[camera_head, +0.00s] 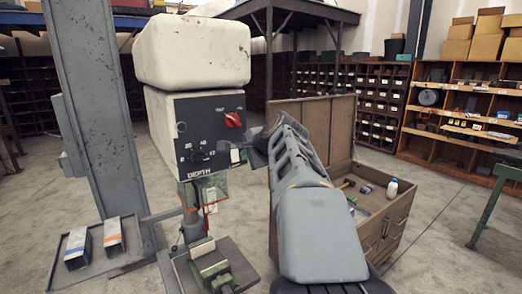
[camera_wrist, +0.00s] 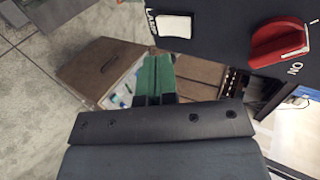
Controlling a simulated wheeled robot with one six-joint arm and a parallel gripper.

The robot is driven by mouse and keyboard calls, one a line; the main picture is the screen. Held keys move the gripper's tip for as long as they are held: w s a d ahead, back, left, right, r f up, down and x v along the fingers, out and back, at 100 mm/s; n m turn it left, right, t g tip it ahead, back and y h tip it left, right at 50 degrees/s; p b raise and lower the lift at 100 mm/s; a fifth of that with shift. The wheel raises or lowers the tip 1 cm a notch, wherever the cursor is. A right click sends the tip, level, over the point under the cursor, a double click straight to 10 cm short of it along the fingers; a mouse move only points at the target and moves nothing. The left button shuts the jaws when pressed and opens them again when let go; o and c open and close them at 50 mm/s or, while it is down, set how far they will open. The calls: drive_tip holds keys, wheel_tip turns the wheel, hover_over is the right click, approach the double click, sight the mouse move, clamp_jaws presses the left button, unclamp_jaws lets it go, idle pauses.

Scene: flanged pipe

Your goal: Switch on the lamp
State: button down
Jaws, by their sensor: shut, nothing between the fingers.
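The lamp switch (camera_wrist: 174,26) is a small white rocker on a dark control panel, with the partly cut-off label "LA…" beside it in the wrist view. It also shows as a small white patch on the panel in the head view (camera_head: 235,156). My gripper (camera_wrist: 154,62) has its green fingers together and empty, their tips just below the switch in the wrist view. In the head view my gripper (camera_head: 246,155) is at the right edge of the panel, close to the switch. Whether the fingers touch the panel cannot be told. No lit lamp is clearly seen.
A red rotary knob (camera_wrist: 280,42) sits on the same panel, beside the switch; it also shows in the head view (camera_head: 233,119). A black knob (camera_head: 199,158) is lower left on the panel. A vise (camera_head: 213,268) stands below. A wooden cabinet (camera_head: 375,215) with an open top is right of the machine.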

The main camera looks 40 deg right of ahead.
drive_tip(key=b+v, duration=0.1)
drive_tip(key=v, duration=0.7)
drive_tip(key=shift+r, duration=0.35)
drive_tip(key=shift+w+a, duration=0.1)
drive_tip(key=shift+w, duration=0.05)
